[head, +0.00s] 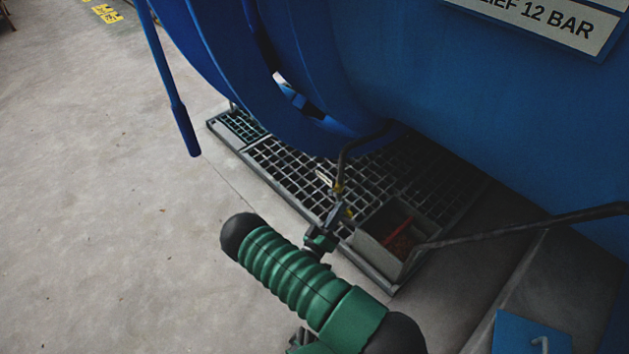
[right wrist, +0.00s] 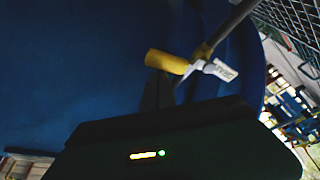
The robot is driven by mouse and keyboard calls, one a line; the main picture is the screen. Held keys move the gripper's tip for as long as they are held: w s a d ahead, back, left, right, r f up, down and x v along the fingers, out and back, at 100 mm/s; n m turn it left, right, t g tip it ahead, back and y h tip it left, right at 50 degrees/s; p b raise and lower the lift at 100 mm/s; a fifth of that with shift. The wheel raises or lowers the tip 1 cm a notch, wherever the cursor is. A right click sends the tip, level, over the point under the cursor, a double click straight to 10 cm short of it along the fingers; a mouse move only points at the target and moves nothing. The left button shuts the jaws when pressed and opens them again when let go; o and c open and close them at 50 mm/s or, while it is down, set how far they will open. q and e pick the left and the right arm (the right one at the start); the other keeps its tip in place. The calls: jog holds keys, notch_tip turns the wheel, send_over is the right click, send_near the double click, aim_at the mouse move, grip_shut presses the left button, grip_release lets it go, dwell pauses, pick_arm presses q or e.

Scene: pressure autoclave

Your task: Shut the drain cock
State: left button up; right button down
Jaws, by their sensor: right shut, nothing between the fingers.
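The drain cock (head: 338,187) is a small brass valve on a thin dark pipe coming down from under the blue vessel, over the floor grating. In the right wrist view its yellow handle (right wrist: 167,62) sticks out to the left, across the line of the pipe (right wrist: 232,22). A white tag (right wrist: 220,70) hangs at the valve. My right gripper (head: 337,212) is shut and empty, its fingers close to the cock; they partly hide the handle in the head view. I cannot tell whether they touch it. My left gripper is not in view.
Below the vessel (head: 450,110) lies a floor grating (head: 285,170). A grey open box (head: 375,255) with something red inside stands right of my gripper, and a dark pipe (head: 530,224) runs to it. A blue lever (head: 183,125) hangs at left.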

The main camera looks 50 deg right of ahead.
jog(key=shift+s+a+f, duration=0.1)
jog(key=shift+s+f, duration=0.1)
jog(key=shift+f, duration=0.35)
jog(key=shift+s+f, duration=0.15)
jog(key=shift+f, duration=0.35)
